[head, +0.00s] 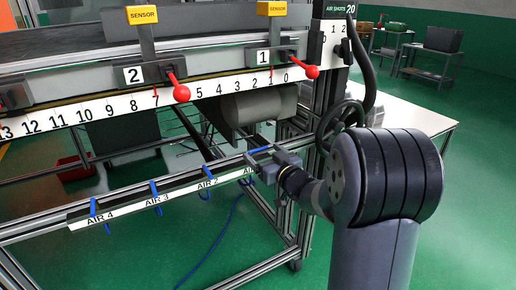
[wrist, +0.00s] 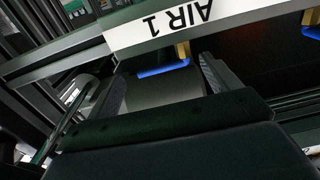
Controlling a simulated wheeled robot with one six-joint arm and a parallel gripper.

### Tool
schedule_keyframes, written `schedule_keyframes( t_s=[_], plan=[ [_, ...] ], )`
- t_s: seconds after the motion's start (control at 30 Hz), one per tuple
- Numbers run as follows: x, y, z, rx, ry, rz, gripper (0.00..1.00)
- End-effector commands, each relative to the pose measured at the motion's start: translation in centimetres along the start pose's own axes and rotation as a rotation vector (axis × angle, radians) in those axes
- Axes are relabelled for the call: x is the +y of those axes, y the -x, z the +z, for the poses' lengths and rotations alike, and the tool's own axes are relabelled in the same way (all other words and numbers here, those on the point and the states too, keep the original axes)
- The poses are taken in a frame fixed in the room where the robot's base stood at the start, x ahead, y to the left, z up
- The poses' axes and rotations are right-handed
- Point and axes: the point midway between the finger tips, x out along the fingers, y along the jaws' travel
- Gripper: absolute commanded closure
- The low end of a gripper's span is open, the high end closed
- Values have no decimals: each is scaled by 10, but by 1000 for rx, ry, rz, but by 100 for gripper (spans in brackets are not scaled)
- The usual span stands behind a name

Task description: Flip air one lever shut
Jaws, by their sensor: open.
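The air one lever is blue with a brass-coloured stem; in the wrist view the lever (wrist: 163,69) sits below the upside-down AIR 1 label (wrist: 160,24). My gripper (wrist: 163,74) is open, with one finger on each side of the lever's picture. Whether either finger touches it I cannot tell. In the head view my gripper (head: 254,160) is at the right end of the air rail (head: 128,197) and hides most of the AIR 1 label and lever.
More blue levers stand along the rail at AIR 2 (head: 204,182), AIR 3 (head: 154,190) and AIR 4 (head: 94,209). Another blue lever (wrist: 312,32) shows at the wrist view's right edge. Red-knobbed handles (head: 181,93) and a numbered scale (head: 115,106) are above. A black handwheel (head: 340,122) stands near my arm.

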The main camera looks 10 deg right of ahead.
Motion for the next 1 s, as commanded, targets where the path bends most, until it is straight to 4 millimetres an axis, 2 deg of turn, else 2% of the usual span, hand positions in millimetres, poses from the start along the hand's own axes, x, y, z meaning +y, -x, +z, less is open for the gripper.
schedule_keyframes(
  t_s=[0.03, 0.2, 0.4, 0.77, 0.87, 1.0],
  plan=[
    [1, 12, -1, -1, 0, 3, 16],
    [1, 40, -1, 0, 0, 3, 16],
    [1, 56, -1, 1, 0, 1, 16],
    [0, 56, 0, 1, 0, 0, 16],
    [0, 51, 0, 0, 0, -1, 16],
    [-1, 33, 1, 0, 0, -3, 16]
  ],
)
